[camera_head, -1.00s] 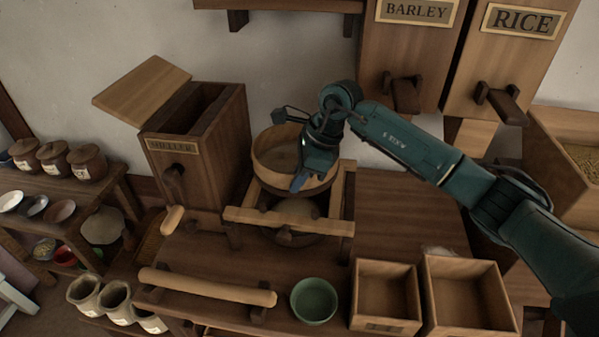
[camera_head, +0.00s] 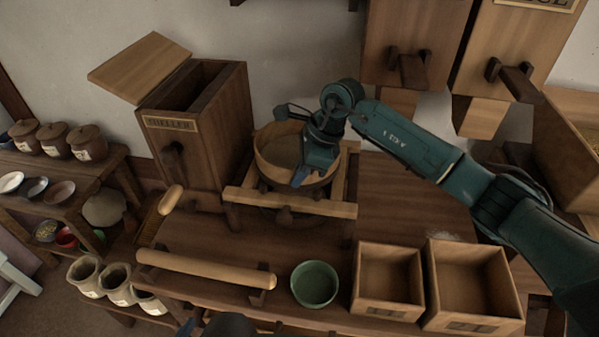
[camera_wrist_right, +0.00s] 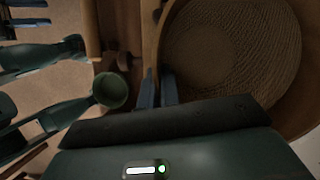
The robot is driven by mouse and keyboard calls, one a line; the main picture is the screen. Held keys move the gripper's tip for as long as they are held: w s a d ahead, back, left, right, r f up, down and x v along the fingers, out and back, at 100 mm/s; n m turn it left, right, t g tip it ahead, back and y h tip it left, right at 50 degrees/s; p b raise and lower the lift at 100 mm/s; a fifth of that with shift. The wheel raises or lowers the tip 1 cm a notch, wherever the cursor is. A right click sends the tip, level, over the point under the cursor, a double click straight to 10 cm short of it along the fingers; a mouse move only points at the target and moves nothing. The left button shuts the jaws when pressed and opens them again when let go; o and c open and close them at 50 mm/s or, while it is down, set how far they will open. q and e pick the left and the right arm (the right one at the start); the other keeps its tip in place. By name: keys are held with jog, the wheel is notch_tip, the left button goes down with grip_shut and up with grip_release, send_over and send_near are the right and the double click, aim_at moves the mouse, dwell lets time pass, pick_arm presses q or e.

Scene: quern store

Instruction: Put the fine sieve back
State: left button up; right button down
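The fine sieve (camera_head: 268,166), a round pale wooden hoop, is at the wooden stand (camera_head: 290,203) in the middle of the bench. Whether it rests on the stand or hangs just above, I cannot tell. The right wrist view shows its woven mesh (camera_wrist_right: 235,50) close up. My right gripper (camera_head: 300,178) is at the sieve's front rim. In the right wrist view its two fingers (camera_wrist_right: 158,88) close on either side of the rim. My left gripper (camera_head: 187,326) barely shows at the bottom edge; its fingers are unclear.
A tall wooden box with an open lid (camera_head: 195,130) stands left of the sieve. A green bowl (camera_head: 315,284) and two open wooden boxes (camera_head: 388,280) (camera_head: 470,285) line the front.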

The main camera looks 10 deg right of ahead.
jog(key=shift+f+b, duration=0.4)
jog(key=shift+f, duration=0.05)
jog(key=shift+f, duration=0.1)
jog(key=c, duration=1.6)
grip_release()
jog(key=shift+o, duration=0.3)
